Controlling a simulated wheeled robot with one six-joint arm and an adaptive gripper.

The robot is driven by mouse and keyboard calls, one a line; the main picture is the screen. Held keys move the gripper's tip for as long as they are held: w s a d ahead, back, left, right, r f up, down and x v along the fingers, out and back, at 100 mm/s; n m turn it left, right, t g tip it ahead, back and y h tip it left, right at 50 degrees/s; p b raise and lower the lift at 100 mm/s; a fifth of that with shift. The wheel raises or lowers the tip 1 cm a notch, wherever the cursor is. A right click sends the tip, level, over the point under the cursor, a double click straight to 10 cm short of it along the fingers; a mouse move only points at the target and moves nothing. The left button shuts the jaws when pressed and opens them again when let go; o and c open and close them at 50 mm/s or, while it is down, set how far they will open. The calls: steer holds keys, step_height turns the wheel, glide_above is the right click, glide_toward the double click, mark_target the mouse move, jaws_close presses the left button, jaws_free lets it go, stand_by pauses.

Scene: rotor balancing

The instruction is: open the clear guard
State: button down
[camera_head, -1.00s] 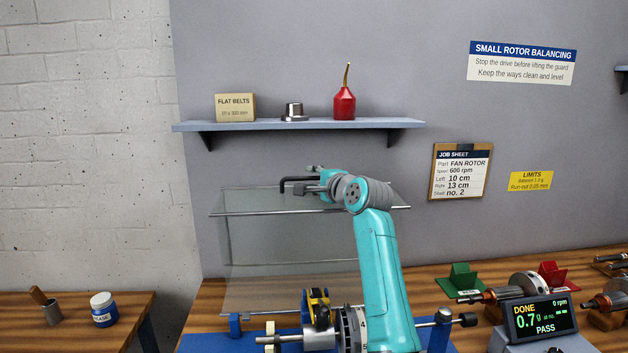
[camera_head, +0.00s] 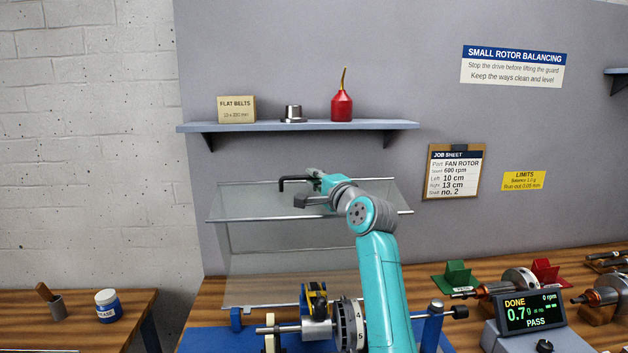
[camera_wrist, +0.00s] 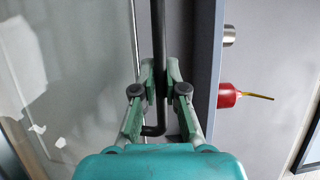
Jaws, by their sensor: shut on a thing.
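The clear guard (camera_head: 300,265) is a see-through cover with metal edge rods, and it stands raised above the blue balancing machine (camera_head: 236,318). Its black handle (camera_head: 284,181) sits near the top of the guard. My gripper (camera_head: 314,178) is at the handle, level with the guard's upper part. In the wrist view my gripper (camera_wrist: 160,80) is shut on the black handle (camera_wrist: 158,40), which runs between the two fingers. The guard pane (camera_wrist: 80,60) fills the left of that view. My arm hides part of the guard's right side.
A shelf (camera_head: 300,127) above holds a flat belts box (camera_head: 236,109), a metal part (camera_head: 293,113) and a red oil can (camera_head: 342,105). The rotor (camera_head: 348,325) is on the machine below. The display (camera_head: 530,313) reads DONE, PASS, 0 rpm.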

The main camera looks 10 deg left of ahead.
steer(key=shift+f, duration=0.1)
steer(key=c, duration=1.2)
jaws_free()
steer(key=v, duration=1.2)
